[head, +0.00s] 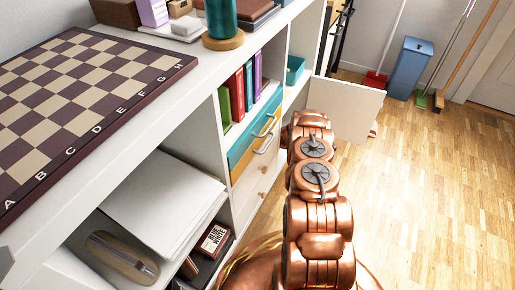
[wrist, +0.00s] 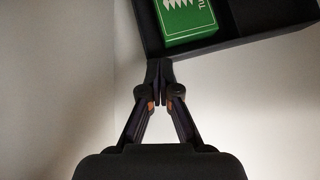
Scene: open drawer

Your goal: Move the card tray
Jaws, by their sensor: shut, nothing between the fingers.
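In the wrist view, a black card tray (wrist: 240,43) lies at the top, cut off by the frame edge. A green card box (wrist: 187,18) with white print lies in its left part; the part to the right looks dark and empty. My gripper (wrist: 158,66) is shut and empty, with its fingertips right at the tray's near wall. I cannot tell whether they touch it. In the head view my arm hides the gripper, and I cannot make out this tray there.
A pale surface surrounds the tray, with a wall or panel (wrist: 55,80) on the left. In the head view, an open white door (head: 347,108) stands beyond my arm. A chessboard (head: 85,85) lies on the cabinet top. Wooden floor (head: 440,190) on the right is clear.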

